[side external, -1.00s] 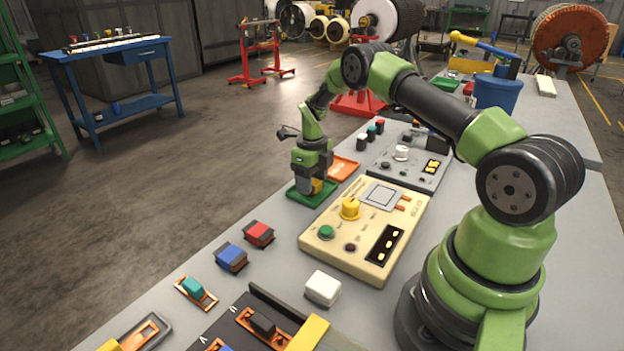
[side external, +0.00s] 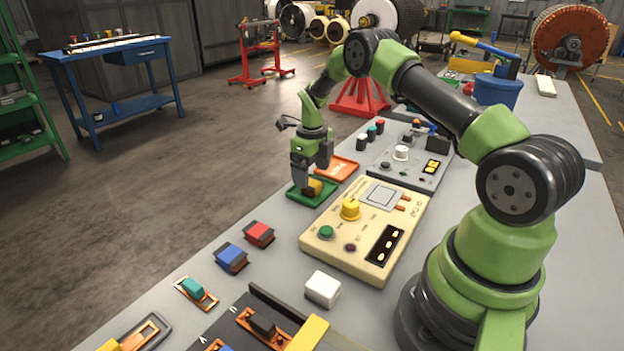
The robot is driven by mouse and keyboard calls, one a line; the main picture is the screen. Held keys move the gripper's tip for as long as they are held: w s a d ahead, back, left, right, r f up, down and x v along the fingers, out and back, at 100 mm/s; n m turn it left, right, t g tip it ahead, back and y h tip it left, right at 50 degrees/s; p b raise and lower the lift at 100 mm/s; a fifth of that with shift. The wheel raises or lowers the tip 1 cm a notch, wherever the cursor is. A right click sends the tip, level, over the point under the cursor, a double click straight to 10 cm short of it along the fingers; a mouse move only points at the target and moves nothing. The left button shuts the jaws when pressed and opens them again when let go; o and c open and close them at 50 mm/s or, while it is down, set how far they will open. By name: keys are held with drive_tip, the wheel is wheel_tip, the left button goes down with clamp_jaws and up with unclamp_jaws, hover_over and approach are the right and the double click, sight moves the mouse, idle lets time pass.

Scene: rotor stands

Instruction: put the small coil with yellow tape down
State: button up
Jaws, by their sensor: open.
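The small coil with yellow tape (side external: 314,187) sits on the green tray (side external: 297,194) near the bench's left edge. My gripper (side external: 306,184) is open just above the coil, with its fingers close to it. The near finger hides part of the coil. I cannot tell whether a finger still touches it.
An orange tray (side external: 342,168) lies just behind the green one. A cream tester (side external: 364,232) with a yellow knob stands to the right, close to the tray. Red (side external: 259,233) and blue (side external: 231,257) coils and a white block (side external: 322,288) lie nearer the camera.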

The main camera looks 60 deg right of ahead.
sight(312, 183)
wheel_tip(312, 183, up, 9)
drive_tip(key=s+a+r+n+t, duration=0.2)
drive_tip(key=s+a+r+n, duration=0.1)
drive_tip(key=a+r+n, duration=0.4)
drive_tip(key=s+a+r+n+t, duration=0.1)
drive_tip(key=s+a+r+n, duration=0.25)
drive_tip(key=r+n, duration=0.45)
drive_tip(key=s+a+r+n+t+y, duration=0.1)
drive_tip(key=s+a+n+t, duration=0.1)
drive_tip(key=s+a+n, duration=0.3)
drive_tip(key=s+a+r+n+t+y, duration=0.1)
drive_tip(key=s+a+n, duration=0.4)
drive_tip(key=s+n, duration=0.6)
drive_tip(key=shift+s+a+r+n+t, duration=0.15)
drive_tip(key=shift+s+r+n+t, duration=0.25)
drive_tip(key=shift+r+n+t, duration=0.15)
